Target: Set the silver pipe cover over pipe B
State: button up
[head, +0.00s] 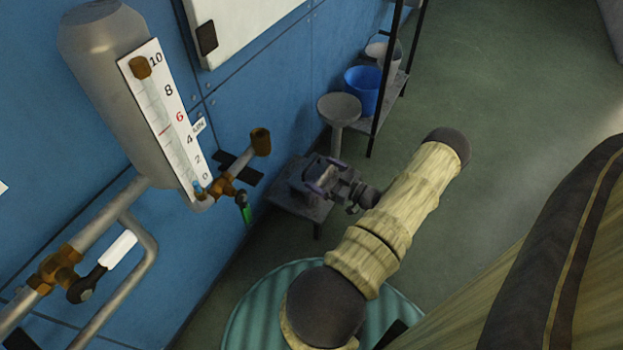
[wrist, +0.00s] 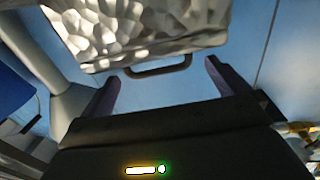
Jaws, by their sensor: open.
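A silver cover with a hammered, dimpled surface (wrist: 135,25) fills the top of the wrist view. A dark loop handle (wrist: 157,69) sticks out from its lower edge. My gripper (wrist: 162,78) is open, with the handle in the gap between its fingers and no finger clearly touching it. In the head view my gripper (head: 322,174) is at the low grey stand, small and partly hidden by my wrist. Grey pipes (head: 108,218) run along the blue wall at the left. No letter B shows, so I cannot tell which is pipe B.
A grey tank (head: 105,70) with a numbered gauge (head: 165,120) hangs on the wall, with brown valves (head: 60,270) on the pipes. The low grey stand (head: 290,203), a round-topped pedestal (head: 340,107) and a shelf with a blue bucket (head: 363,90) line the wall. Green floor (head: 500,80) is clear at right.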

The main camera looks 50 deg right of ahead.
aim_at(311, 166)
jog(key=shift+w+b, duration=0.8)
jog(key=shift+b, duration=0.1)
jog(key=w+b, duration=0.2)
jog(key=w, duration=0.1)
jog(key=shift+a, duration=0.2)
jog(key=shift+w+r, duration=0.2)
jog(key=shift+w, duration=0.1)
jog(key=c, duration=1.1)
jog(key=shift+s, duration=0.1)
jog(key=shift+c, duration=0.2)
jog(key=shift+r, duration=0.1)
